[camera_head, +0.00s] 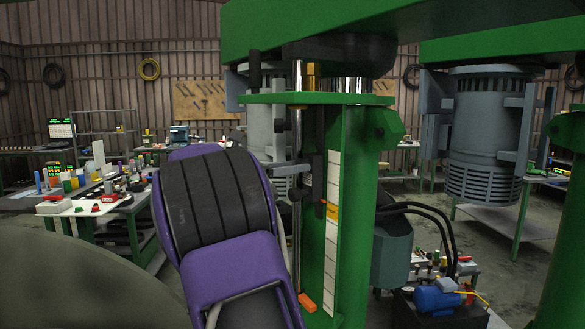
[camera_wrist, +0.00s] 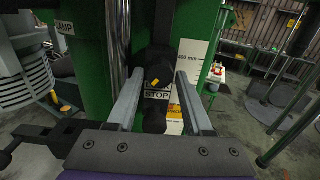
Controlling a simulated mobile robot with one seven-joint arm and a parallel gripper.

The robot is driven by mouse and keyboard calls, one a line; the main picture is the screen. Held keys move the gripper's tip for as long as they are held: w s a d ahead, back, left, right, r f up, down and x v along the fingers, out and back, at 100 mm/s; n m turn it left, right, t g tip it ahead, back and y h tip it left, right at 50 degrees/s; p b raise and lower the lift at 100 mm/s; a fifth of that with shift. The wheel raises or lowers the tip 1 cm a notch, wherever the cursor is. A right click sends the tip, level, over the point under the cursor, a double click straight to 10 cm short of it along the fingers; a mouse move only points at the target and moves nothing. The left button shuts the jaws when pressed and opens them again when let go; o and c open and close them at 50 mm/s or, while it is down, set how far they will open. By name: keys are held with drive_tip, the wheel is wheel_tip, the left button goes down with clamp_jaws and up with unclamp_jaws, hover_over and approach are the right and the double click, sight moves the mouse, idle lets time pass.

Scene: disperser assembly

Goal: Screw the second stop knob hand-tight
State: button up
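My gripper (camera_wrist: 159,76) is open, with one grey finger on each side of the lower part of the knob. I cannot tell whether the fingertips touch it. A second dark part shows below the plate, between the fingers, and its shape is unclear.
A white scale strip (camera_head: 331,235) runs down the column beside a bright vertical rod (camera_head: 297,150). Orange pieces (camera_head: 307,303) sit by it. A black lever (camera_wrist: 45,137) lies left of my gripper. A cluttered bench (camera_head: 100,205) stands at left; a blue motor (camera_head: 437,298) is at lower right.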

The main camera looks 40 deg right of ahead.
clamp_jaws()
